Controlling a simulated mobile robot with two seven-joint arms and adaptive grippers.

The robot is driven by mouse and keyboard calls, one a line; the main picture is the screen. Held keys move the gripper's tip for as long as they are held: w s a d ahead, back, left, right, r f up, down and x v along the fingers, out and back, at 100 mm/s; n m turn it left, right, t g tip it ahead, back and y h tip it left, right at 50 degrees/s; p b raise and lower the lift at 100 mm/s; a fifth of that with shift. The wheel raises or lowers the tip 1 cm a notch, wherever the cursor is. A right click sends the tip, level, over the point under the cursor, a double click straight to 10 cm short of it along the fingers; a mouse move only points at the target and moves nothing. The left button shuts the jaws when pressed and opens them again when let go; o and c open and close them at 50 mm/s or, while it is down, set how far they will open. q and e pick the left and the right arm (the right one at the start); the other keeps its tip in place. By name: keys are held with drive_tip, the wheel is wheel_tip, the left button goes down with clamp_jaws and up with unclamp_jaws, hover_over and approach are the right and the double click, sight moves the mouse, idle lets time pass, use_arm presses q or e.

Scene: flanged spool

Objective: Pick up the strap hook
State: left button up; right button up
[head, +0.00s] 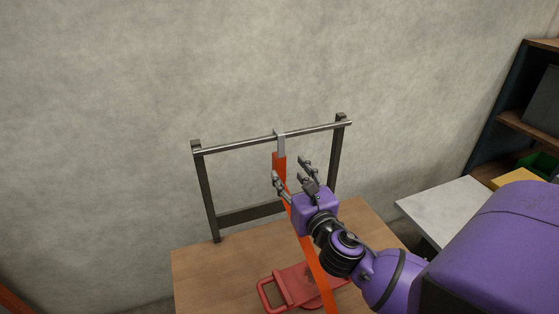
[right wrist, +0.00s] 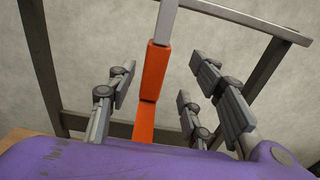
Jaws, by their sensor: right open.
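The strap hook (head: 280,145) is a grey metal piece on the horizontal bar of a rack. An orange strap (head: 279,161) hangs down from it. In the right wrist view the hook (right wrist: 166,20) is at the top, with the orange strap (right wrist: 154,72) below it. My right gripper (head: 291,174) is open and empty, close to the strap's upper part, below the hook. In the right wrist view the strap appears between one finger on the left and two on the right; I see no contact. My left gripper is out of view.
The dark rack with its steel bar (head: 235,145) stands at the back of a wooden table (head: 205,265), before a concrete wall. A red device with a handle (head: 290,285) sits on the table, partly behind the strap. A pale surface (head: 445,208) and shelves are at right.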

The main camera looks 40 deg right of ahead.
sight(282, 168)
drive_tip(key=x, duration=0.5)
drive_tip(key=shift+w+a+f, duration=0.15)
drive_tip(key=shift+w+f, duration=0.1)
drive_tip(key=shift+w, duration=0.15)
clamp_jaws()
